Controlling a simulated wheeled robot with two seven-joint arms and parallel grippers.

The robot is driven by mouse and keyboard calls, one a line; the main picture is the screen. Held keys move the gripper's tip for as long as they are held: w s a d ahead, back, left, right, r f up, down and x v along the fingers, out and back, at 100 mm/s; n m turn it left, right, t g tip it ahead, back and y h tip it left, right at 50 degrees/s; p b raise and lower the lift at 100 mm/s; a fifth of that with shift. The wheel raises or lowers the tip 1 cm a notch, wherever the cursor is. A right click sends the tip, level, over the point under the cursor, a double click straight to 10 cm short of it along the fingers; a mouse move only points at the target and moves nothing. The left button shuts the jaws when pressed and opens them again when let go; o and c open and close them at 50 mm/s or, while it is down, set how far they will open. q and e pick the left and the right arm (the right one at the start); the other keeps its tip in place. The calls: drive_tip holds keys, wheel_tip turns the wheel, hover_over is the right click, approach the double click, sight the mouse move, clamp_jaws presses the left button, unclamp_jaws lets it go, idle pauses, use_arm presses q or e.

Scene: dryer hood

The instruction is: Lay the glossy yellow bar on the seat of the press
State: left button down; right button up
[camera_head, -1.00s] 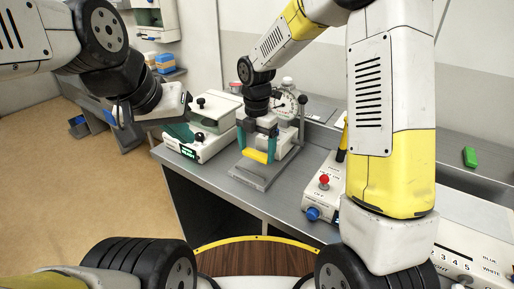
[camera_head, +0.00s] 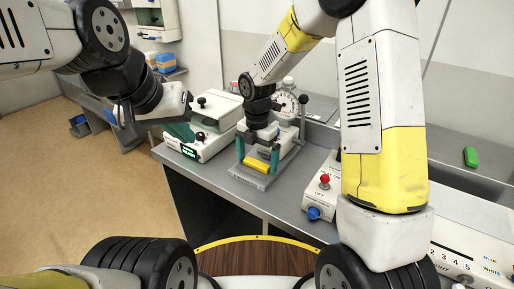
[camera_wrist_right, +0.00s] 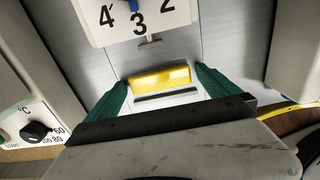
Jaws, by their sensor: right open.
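The glossy yellow bar (camera_head: 257,165) lies low at the front of the press (camera_head: 284,138), just above its grey base plate. The right wrist view shows the bar (camera_wrist_right: 160,77) lengthwise between two green fingers, over a pale block with a dark slot. My right gripper (camera_head: 258,153) is open, with one finger beside each end of the bar. Whether the bar rests fully on the seat is hard to tell.
The white machine (camera_head: 205,128) with a green display stands left of the press. A control box (camera_head: 322,190) with red and blue knobs stands to the right. The press has an upright lever (camera_head: 302,116) and a round dial (camera_head: 286,102). A green block (camera_head: 470,157) lies far right.

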sight(257, 163)
drive_tip(key=s+d+r+m, duration=0.1)
drive_tip(key=d+r+m, duration=0.1)
drive_tip(key=r, duration=0.4)
drive_tip(key=s+d+r+m+t, duration=0.1)
drive_tip(key=s+r+m, duration=0.15)
drive_tip(key=r, duration=0.35)
drive_tip(key=s+d+r+m, duration=0.1)
drive_tip(key=d+r+m, duration=0.1)
drive_tip(key=r, duration=0.4)
drive_tip(key=s+d+r+m+t+y, duration=0.1)
drive_tip(key=s+d+r+m+t, duration=0.1)
drive_tip(key=s+d+m, duration=0.2)
drive_tip(key=s+d+r+m+t+y, duration=0.1)
drive_tip(key=s+d+m, duration=0.4)
drive_tip(key=s+m, duration=0.5)
drive_tip(key=r+m+t, duration=0.1)
drive_tip(key=m+t, duration=0.1)
drive_tip(key=m, duration=0.6)
drive_tip(key=shift+s, duration=0.35)
drive_tip(key=shift+d, duration=0.1)
